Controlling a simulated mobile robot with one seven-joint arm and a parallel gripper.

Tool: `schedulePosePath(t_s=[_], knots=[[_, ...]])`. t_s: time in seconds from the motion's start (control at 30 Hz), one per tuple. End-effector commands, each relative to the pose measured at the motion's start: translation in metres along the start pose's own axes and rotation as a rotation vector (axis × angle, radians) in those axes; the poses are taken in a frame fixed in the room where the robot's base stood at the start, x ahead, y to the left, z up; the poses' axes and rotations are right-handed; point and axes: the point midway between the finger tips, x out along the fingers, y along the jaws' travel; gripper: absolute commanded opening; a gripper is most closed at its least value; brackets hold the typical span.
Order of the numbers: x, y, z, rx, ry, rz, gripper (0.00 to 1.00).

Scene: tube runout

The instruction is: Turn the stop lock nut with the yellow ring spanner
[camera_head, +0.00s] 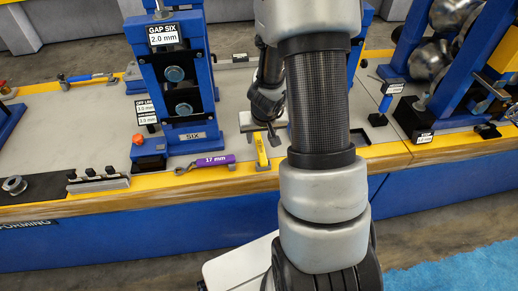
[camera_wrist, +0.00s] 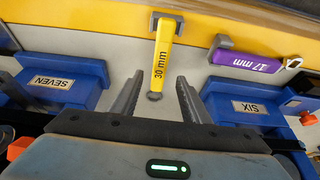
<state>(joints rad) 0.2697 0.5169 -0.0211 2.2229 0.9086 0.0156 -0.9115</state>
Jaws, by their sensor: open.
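The yellow spanner (camera_wrist: 161,62), marked 30 mm, has its handle pointing from the yellow table edge toward my gripper in the wrist view. The yellow handle also shows in the head view (camera_head: 262,150), left of my arm. My gripper (camera_wrist: 160,80) is open and empty, with one finger on each side of the handle's dark end; I cannot tell its height above it. In the head view my gripper (camera_head: 273,131) is just above the handle, partly hidden by my arm. A stand labelled STOP (camera_head: 423,137) is at the right; I cannot make out the lock nut.
A purple 17 mm spanner (camera_head: 205,162) lies left of the yellow one. The blue SIX stand (camera_head: 192,137) rises behind it. In the wrist view, blue blocks SEVEN (camera_wrist: 62,80) and SIX (camera_wrist: 245,100) flank my fingers. An orange-topped box (camera_head: 149,146) stands beside SIX.

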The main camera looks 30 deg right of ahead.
Motion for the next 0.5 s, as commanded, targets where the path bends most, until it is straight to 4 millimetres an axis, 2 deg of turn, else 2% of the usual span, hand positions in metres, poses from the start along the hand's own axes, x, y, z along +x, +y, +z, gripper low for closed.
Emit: schedulePosePath(t_s=[0.03, 0.27, 0.5], knots=[[0.009, 0.0, 0.001, 0.0, -0.001, 0.0, 0.42], [0.023, 0.001, 0.0, 0.0, 0.0, 0.0, 0.42], [0.059, 0.002, 0.0, 0.001, -0.001, -0.001, 0.42]])
